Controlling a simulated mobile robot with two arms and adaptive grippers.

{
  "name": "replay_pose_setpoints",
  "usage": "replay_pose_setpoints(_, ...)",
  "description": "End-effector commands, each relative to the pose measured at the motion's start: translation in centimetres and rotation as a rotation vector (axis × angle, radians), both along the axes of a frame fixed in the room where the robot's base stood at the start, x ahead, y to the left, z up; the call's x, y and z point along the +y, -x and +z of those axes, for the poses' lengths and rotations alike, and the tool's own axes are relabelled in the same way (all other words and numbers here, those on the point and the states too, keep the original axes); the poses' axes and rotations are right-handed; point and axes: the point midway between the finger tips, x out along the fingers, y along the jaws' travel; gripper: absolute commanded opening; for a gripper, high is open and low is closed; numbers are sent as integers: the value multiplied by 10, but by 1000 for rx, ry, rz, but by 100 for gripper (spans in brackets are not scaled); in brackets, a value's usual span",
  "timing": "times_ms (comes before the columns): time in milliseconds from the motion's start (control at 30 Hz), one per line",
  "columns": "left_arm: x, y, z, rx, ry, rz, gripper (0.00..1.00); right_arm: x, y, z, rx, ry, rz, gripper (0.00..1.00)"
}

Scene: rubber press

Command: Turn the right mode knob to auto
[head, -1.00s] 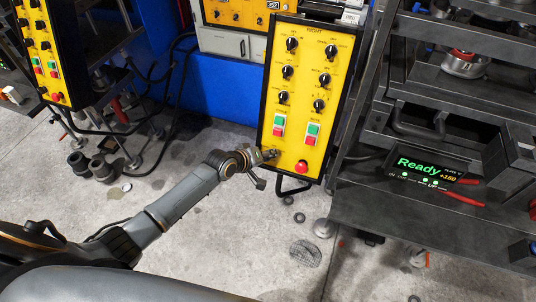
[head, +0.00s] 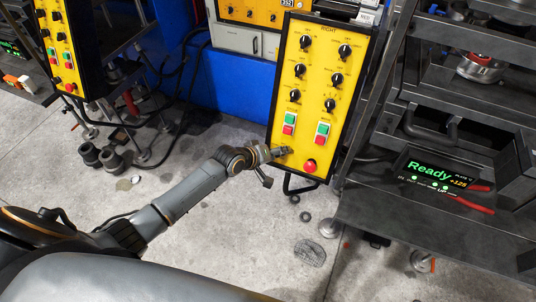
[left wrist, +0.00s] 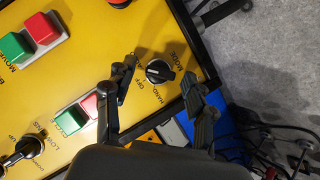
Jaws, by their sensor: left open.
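The right control panel (head: 312,148) is a yellow board with "RIGHT" at its top. In the left wrist view a black knob (left wrist: 158,70) has "MODE", "OFF" and "HAND" printed around it. An "AUTO" label is not readable, and the pointer's setting is unclear. My left gripper (left wrist: 157,76) is open, with one finger on each side of this knob; contact cannot be told. My right gripper is not in view.
A red mushroom button (head: 310,166) sits right of my left gripper. Red and green buttons (head: 321,135) and several black knobs lie above. A dark press frame with a "Ready" display (head: 430,170) stands to the right. Another yellow panel (head: 60,45) is at the upper left.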

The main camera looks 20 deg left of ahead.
Motion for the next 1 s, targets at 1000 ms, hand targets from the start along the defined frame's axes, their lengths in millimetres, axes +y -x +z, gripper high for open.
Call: replay_pose_setpoints(1000, 40, 82, 70, 2, -2, 0, 55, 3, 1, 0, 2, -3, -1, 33)
